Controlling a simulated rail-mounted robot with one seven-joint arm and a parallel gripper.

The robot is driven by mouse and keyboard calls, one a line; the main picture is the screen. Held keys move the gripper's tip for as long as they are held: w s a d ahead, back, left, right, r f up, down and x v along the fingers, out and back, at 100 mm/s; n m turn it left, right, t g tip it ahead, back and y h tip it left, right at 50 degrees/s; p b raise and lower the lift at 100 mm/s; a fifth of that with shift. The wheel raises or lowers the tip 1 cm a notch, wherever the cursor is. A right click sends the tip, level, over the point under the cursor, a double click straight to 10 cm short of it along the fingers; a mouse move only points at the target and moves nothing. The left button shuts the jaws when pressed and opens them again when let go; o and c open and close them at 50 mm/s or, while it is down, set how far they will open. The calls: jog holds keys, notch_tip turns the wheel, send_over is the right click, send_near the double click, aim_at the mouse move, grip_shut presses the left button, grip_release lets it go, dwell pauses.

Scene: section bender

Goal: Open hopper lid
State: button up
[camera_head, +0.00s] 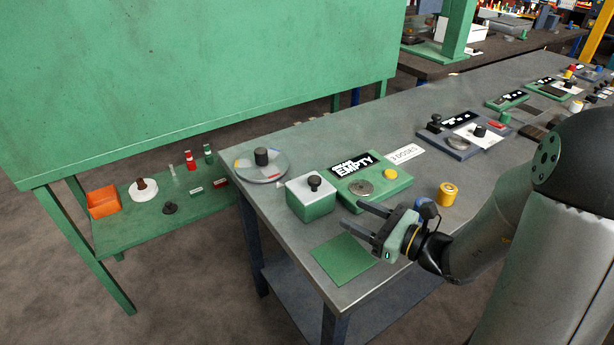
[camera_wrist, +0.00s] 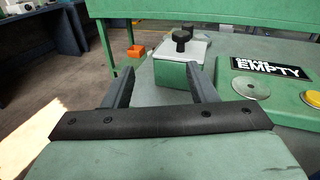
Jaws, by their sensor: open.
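The hopper is a green box (camera_head: 311,205) with a pale grey lid (camera_head: 298,187) and a black knob (camera_head: 314,182) on top. The lid looks closed. In the wrist view the box (camera_wrist: 174,76), lid (camera_wrist: 196,50) and knob (camera_wrist: 181,37) show ahead, slightly right of centre. My gripper (camera_head: 354,214) is open and empty, to the right of the box and apart from it. Its fingers (camera_wrist: 164,62) point toward the box, and the right finger partly covers the box's front in the wrist view.
A green panel marked EMPTY (camera_head: 351,164) with a metal disc and yellow button (camera_head: 390,173) stands beside the hopper. A round plate with a black knob (camera_head: 261,157) sits behind it.

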aim_at(309, 177)
jog(key=shift+m+t+h, duration=0.3)
jog(key=shift+m+t, duration=0.6)
jog(key=x, duration=0.5)
jog(key=w+d+p+x, duration=0.1)
jog(key=x, duration=0.5)
jog(key=p+x, duration=0.1)
jog(key=x, duration=0.5)
jog(key=shift+w+d+f, duration=0.1)
jog(key=shift+w+f, duration=0.05)
jog(key=shift+w, duration=0.25)
jog(key=shift+c, duration=0.3)
grip_shut()
jog(key=shift+d, duration=0.1)
